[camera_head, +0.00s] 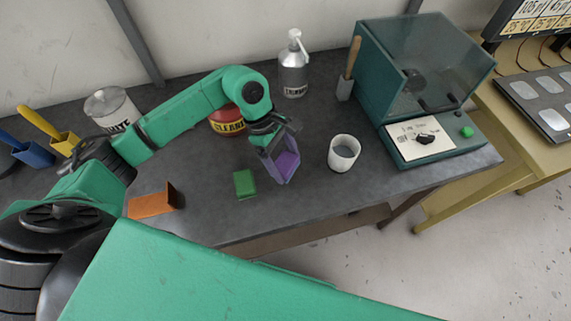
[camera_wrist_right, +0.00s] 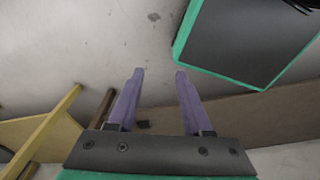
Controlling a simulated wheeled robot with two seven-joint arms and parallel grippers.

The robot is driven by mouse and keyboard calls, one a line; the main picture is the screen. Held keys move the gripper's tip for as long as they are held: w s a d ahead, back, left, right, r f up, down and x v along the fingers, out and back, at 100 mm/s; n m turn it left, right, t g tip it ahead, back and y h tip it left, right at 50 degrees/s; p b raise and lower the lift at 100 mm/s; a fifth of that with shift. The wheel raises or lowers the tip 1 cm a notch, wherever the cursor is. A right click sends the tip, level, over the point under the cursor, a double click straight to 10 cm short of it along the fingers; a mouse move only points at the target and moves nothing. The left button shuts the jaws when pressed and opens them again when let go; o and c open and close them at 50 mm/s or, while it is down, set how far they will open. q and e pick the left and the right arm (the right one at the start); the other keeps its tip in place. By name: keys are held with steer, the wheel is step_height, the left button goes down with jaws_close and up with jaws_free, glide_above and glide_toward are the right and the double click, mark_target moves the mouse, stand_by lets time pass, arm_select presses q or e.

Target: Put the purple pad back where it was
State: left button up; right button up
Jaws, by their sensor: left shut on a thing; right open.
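My left gripper (camera_head: 284,176) reaches down over the middle of the grey table, its purple-grey fingers closed on the purple pad (camera_head: 287,163). The pad is brighter purple and shows between the fingers, which partly hide it. I cannot tell whether it touches the tabletop. The gripper is right of a green pad (camera_head: 244,183) and left of a white cup (camera_head: 343,153). My right gripper (camera_wrist_right: 160,72) is open and empty in the right wrist view, its two fingers apart over the floor; it does not show in the head view.
An orange angled piece (camera_head: 150,204) lies left on the table (camera_head: 215,215). A red tin (camera_head: 227,121) and a grey bottle (camera_head: 293,70) stand behind. A teal machine with a clear hood (camera_head: 420,75) fills the right end. Bare tabletop lies in front of the green pad.

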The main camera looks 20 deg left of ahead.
mark_target(285, 168)
arm_select(q)
step_height(285, 168, down, 3)
steer(key=shift+s+p, duration=0.1)
steer(key=shift+p, duration=0.35)
steer(key=shift+f, duration=0.35)
steer(key=shift+f+b, duration=0.15)
steer(key=shift+b, duration=0.2)
steer(key=o, duration=1.1)
steer(key=shift+c, duration=0.2)
arm_select(e)
steer(key=shift+s+r, duration=0.2)
steer(key=shift+s, duration=0.35)
arm_select(q)
steer(key=shift+r+p, duration=0.35)
steer(key=b+v, duration=0.4)
steer(key=v, duration=0.7)
steer(key=shift+a+r, duration=0.25)
steer(key=shift+r, duration=0.05)
arm_select(e)
step_height(285, 168, down, 4)
steer(key=shift+r, duration=0.1)
